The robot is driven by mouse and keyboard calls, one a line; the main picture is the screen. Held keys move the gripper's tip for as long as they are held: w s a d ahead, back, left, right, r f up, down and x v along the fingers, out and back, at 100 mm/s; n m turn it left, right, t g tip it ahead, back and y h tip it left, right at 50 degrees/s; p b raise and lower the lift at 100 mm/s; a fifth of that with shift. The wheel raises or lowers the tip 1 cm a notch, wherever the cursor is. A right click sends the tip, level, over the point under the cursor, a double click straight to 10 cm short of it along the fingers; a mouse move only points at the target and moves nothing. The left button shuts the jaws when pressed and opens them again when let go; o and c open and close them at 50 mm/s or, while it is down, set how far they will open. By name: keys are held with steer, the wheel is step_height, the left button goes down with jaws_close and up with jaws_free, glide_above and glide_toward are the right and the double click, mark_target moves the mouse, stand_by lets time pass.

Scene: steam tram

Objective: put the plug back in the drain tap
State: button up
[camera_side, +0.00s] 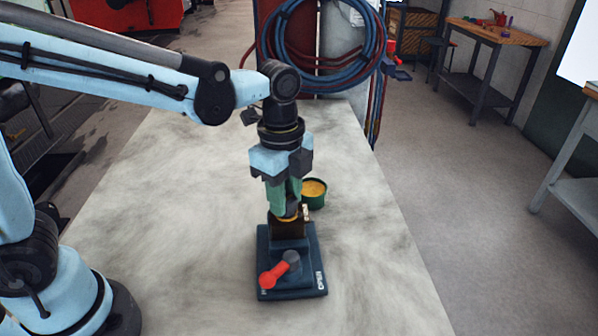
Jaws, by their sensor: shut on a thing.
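The drain tap stands on a dark blue base (307,262) in the middle of the pale worktop. A dark brown upright body (289,230) rises at its back, and a red lever (273,276) lies at its front, pointing down-left. My gripper (288,209) points straight down over the upright body, its green fingers shut on the plug (288,217). Only a small yellow-brass edge of the plug shows between and below the fingers. It is right at the top of the body; I cannot tell whether it touches or sits in the opening.
A green tin with yellow contents (314,190) stands close behind and right of my gripper. A small pale piece (306,212) shows beside the tap body. The worktop (180,230) is bare to the left and right. Coiled hoses (322,35) hang beyond its far edge.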

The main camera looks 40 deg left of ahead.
steer(key=shift+f, duration=0.1)
stand_by(0.3)
steer(key=o, duration=1.3)
steer(key=shift+r, duration=3.55)
steer(key=s+a+f+n+t, duration=0.1)
steer(key=a+n+t, duration=0.1)
steer(key=n, duration=0.4)
steer(key=s+a+f+n+t, duration=0.1)
steer(key=s+a+n+t, duration=0.1)
steer(key=a+n, duration=0.3)
steer(key=s+a+f+n+t, duration=0.2)
steer(key=a+n+t, duration=0.1)
steer(key=n, duration=0.3)
steer(key=shift+s+a+f+n, duration=0.1)
steer(key=shift+a+n, duration=0.2)
steer(key=shift+a, duration=0.25)
